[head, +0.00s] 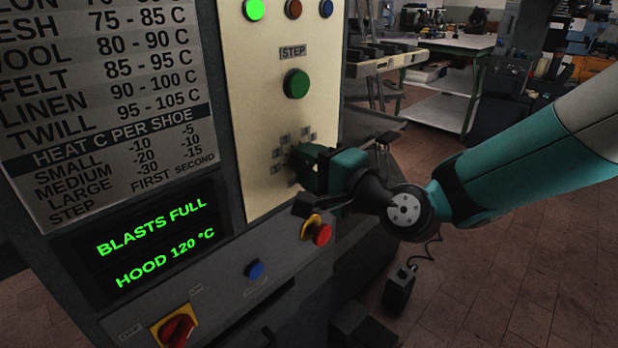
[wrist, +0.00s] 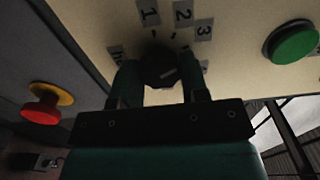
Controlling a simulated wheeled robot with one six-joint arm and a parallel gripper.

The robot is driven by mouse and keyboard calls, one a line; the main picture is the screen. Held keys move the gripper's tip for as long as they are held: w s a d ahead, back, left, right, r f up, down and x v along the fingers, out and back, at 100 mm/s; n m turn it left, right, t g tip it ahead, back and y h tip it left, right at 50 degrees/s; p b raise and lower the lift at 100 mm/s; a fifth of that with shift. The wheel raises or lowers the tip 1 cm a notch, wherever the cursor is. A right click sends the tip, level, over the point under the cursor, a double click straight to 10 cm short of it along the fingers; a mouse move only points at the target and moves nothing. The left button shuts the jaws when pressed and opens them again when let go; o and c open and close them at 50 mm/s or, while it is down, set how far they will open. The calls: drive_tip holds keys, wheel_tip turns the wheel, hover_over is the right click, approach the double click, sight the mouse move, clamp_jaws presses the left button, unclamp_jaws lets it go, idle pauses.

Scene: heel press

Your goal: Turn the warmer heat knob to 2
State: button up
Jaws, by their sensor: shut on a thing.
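The heat knob (wrist: 159,66) is a dark round knob on the cream panel, seen in the wrist view with number labels around it. Label 1 (wrist: 148,12), label 2 (wrist: 183,13) and label 3 (wrist: 203,30) are above and to its right. My gripper (wrist: 161,80) is shut on the knob, one finger on each side. Which label the knob points to is not clear. In the head view my gripper (head: 311,171) is at the panel's lower right and hides the knob; small labels show around it.
A green STEP button (head: 296,84) is above my gripper. A red emergency button (head: 322,234) on a yellow base is close below, with a blue button (head: 254,270) and a red rotary switch (head: 177,331) lower left. The display (head: 152,240) reads BLASTS FULL, HOOD 120 °C.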

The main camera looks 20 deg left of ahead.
drive_tip(key=n+b, duration=0.3)
drive_tip(key=shift+f, duration=0.2)
drive_tip(key=shift+r+n+b, duration=0.1)
drive_tip(key=shift+n+b, duration=0.75)
drive_tip(key=shift+n, duration=0.45)
drive_tip(key=o, duration=0.9)
drive_tip(key=shift+r, duration=0.1)
drive_tip(key=b+v, duration=0.4)
drive_tip(key=v, duration=1.3)
drive_tip(key=shift+s+d, duration=0.15)
drive_tip(key=shift+d, duration=0.05)
